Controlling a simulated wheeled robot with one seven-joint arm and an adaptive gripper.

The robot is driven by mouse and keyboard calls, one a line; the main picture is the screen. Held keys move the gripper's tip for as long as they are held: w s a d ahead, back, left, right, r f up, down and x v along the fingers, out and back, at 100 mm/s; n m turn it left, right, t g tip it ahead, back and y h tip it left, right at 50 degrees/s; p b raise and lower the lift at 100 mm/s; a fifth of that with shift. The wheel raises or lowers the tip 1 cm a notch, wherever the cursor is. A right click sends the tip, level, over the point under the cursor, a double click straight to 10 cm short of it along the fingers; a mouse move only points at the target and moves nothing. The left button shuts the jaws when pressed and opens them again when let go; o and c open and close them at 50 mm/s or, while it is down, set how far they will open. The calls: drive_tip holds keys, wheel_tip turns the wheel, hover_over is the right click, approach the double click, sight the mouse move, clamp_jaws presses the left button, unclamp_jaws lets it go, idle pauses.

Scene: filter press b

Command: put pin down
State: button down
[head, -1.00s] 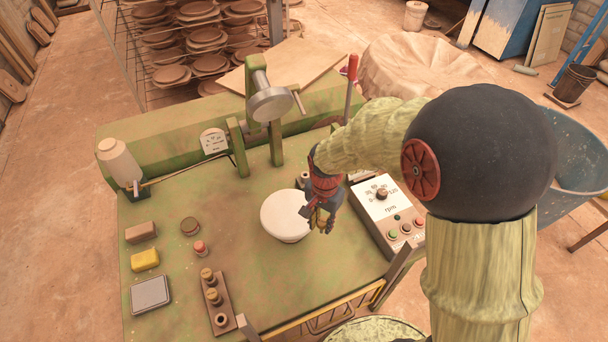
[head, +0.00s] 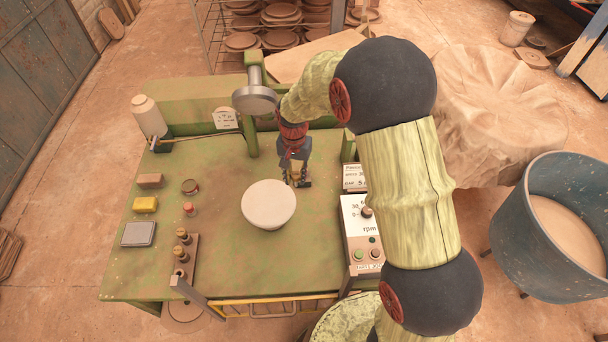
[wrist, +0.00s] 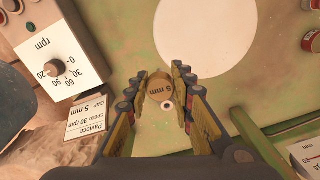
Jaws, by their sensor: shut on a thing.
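My gripper (head: 298,182) is over the green table, just behind and to the right of the round white disc (head: 269,204). In the wrist view, my gripper (wrist: 168,80) is shut on a brass pin (wrist: 160,89) marked "5 mm", held between the two fingers. I cannot tell whether the pin touches the table. In the head view the fingers hide it. A pin rack (head: 187,262) stands at the table's front left with two brass-topped pins (head: 182,234) in it; its front end is partly hidden by a post.
A control box (head: 358,230) with an rpm dial is at the right, with a card (wrist: 90,117) reading "gap 5 mm" beside it. The press wheel (head: 255,99) stands at the back. Small blocks (head: 145,204) and jars lie left. The table between rack and disc is clear.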

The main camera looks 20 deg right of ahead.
drive_tip(key=shift+w+r+n, duration=0.1)
drive_tip(key=shift+n, duration=0.2)
drive_tip(key=shift+w+d+f, duration=0.1)
drive_tip(key=shift+w+f, duration=0.1)
drive_tip(key=shift+w, duration=0.15)
drive_tip(key=w+d+f, duration=0.1)
drive_tip(key=w+f, duration=0.2)
drive_tip(key=w+d+f, duration=0.2)
drive_tip(key=w+f, duration=0.1)
drive_tip(key=w, duration=0.1)
drive_tip(key=w+d+f, duration=0.2)
drive_tip(key=w+f, duration=0.1)
drive_tip(key=w, duration=0.1)
drive_tip(key=shift+w+d, duration=0.15)
drive_tip(key=shift+w, duration=0.1)
drive_tip(key=shift+w+d+f, duration=0.15)
drive_tip(key=shift+w+f, duration=0.1)
drive_tip(key=shift+f, duration=1.55)
